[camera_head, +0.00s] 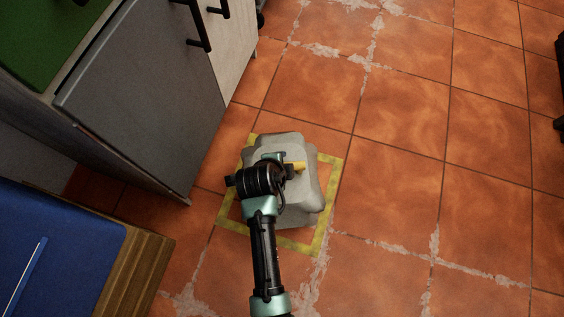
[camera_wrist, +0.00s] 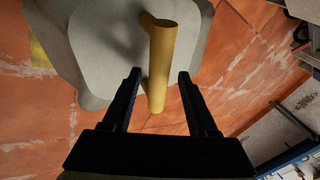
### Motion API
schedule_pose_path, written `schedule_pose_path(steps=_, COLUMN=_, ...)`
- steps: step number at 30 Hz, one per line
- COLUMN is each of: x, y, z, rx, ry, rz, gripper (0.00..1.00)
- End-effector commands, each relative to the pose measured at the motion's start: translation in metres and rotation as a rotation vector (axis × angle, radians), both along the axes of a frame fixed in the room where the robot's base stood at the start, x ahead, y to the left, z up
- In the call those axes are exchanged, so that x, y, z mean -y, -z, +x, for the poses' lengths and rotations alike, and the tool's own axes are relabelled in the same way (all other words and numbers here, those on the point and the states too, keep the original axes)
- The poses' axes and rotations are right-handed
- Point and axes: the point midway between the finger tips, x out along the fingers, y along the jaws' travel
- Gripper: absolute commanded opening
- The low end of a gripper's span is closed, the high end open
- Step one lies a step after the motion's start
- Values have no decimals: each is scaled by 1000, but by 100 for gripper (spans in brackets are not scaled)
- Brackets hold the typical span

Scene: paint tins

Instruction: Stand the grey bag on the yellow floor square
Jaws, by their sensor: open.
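The grey bag (camera_head: 308,192) is on the floor within the outline of the yellow floor square (camera_head: 328,207), seen from above. It looks upright, but my arm hides part of it. Its yellow handle (camera_head: 294,166) is on top. In the wrist view the grey bag (camera_wrist: 105,45) fills the upper part, and the yellow handle (camera_wrist: 159,60) runs between the fingers of my gripper (camera_wrist: 159,74). The fingers are open, with a gap on both sides of the handle. A bit of the yellow square shows in the wrist view (camera_wrist: 40,50).
A grey cabinet (camera_head: 150,105) with black handles stands to the left of the square. A wooden-edged box or table with a blue top (camera_head: 60,250) is at the lower left. Open tiled floor (camera_head: 410,160) lies to the right.

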Motion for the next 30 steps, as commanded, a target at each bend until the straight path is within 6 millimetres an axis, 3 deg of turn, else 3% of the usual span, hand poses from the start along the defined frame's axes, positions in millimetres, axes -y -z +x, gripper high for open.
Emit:
schedule_pose_path(steps=12, x=-15, y=-74, z=-34, rx=-1, ry=-2, rz=0, gripper=59)
schedule_pose_path(steps=21, x=-22, y=-103, z=-51, rx=-2, ry=-1, rz=0, gripper=59)
schedule_pose_path(steps=26, x=-22, y=-107, z=-51, rx=3, ry=-4, rz=0, gripper=59)
schedule_pose_path(steps=29, x=-23, y=-124, z=-31, rx=56, ry=-46, rz=-10, gripper=59)
schedule_pose_path(steps=30, x=-23, y=-140, z=-16, rx=97, ry=-80, rz=-20, gripper=59)
